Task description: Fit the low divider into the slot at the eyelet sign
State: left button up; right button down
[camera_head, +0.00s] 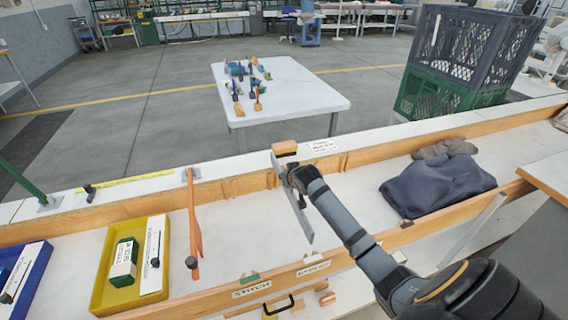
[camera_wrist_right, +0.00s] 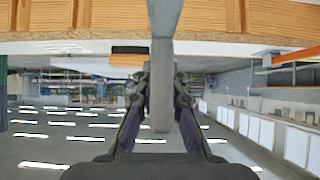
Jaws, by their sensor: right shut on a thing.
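My right gripper (camera_head: 291,176) is shut on a long flat grey divider (camera_head: 302,217), held over the white trough. In the right wrist view the divider (camera_wrist_right: 161,80) runs between both fingers (camera_wrist_right: 160,100). A light wooden block with a dark edge (camera_head: 285,148) is at its far end in the head view; whether they are joined is unclear. The eyelet sign (camera_head: 313,270) is on the front wooden rail, below and near the divider's near end. The divider looks clear of that rail. The slot itself is too small to make out. My left gripper is not in view.
An orange divider (camera_head: 194,230) stands in the trough left of mine. Left of it is a yellow tray (camera_head: 102,283) with boxes. The stitch sign (camera_head: 252,290) is left of the eyelet sign. A dark cloth (camera_head: 437,187) lies to the right. The trough between is clear.

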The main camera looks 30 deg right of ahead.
jog(key=shift+d+f, duration=0.15)
pick_arm(q)
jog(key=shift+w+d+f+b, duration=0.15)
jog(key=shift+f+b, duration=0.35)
jog(key=shift+b, duration=0.05)
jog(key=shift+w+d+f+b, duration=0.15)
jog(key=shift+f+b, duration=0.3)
jog(key=shift+b, duration=0.1)
pick_arm(e)
jog(key=shift+f, duration=2.85)
pick_arm(q)
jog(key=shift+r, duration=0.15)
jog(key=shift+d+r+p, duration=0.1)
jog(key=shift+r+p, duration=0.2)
jog(key=shift+p, duration=0.15)
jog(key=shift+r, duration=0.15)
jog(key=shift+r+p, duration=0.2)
jog(key=shift+p, duration=0.2)
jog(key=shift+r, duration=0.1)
